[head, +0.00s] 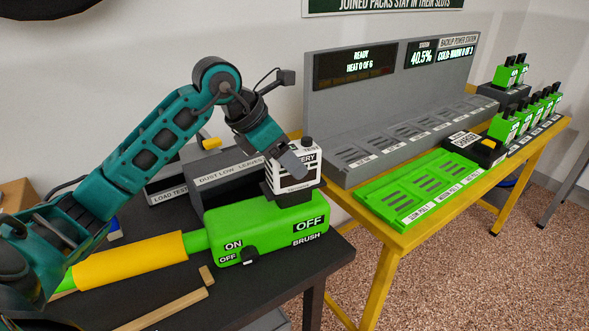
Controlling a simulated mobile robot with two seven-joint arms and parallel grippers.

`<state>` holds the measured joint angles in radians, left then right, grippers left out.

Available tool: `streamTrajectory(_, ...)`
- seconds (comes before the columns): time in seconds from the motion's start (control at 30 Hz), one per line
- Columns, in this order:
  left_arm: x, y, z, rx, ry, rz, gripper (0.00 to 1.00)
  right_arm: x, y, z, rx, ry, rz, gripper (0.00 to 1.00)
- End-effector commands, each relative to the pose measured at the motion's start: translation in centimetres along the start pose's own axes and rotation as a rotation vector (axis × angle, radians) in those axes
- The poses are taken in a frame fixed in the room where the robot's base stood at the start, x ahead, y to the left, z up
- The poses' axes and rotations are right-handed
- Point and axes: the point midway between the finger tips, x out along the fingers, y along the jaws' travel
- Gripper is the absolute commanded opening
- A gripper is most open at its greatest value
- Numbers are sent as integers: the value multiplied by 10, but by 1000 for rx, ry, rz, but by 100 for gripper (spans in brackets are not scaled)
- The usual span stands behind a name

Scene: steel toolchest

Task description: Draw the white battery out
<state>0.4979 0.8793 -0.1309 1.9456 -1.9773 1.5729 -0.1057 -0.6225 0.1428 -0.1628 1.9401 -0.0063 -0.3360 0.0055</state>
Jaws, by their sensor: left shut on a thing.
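The white battery (301,172) stands upright on top of the green brush tool (270,225), near its right end. Its base sits at a dark holder on the tool, and I cannot tell how deep it is seated. My left gripper (288,163) is shut on the white battery from the left and hides part of its label. The tool has a yellow grip (130,260) at left, a dark knob (250,256) by ON and OFF marks, and an OFF label. My right gripper is not in view.
The tool lies on a dark table with wooden strips (165,312) in front. A grey box (230,172) stands behind. To the right, a yellow table bears a grey power station (400,110), a green slot tray (420,190) and several green batteries (503,124).

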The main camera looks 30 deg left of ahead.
Motion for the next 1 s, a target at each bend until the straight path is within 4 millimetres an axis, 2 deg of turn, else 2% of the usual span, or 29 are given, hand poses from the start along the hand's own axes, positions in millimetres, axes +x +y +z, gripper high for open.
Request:
streamTrajectory(0.03, 0, 0, 0, 0, 1, 0, 18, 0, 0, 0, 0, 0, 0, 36)
streamTrajectory(0.17, -1, 0, 1, 0, -4, 1, 7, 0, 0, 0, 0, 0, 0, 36)
streamTrajectory(1.0, -10, 0, 7, 1, -4, 1, 7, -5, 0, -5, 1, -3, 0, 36)
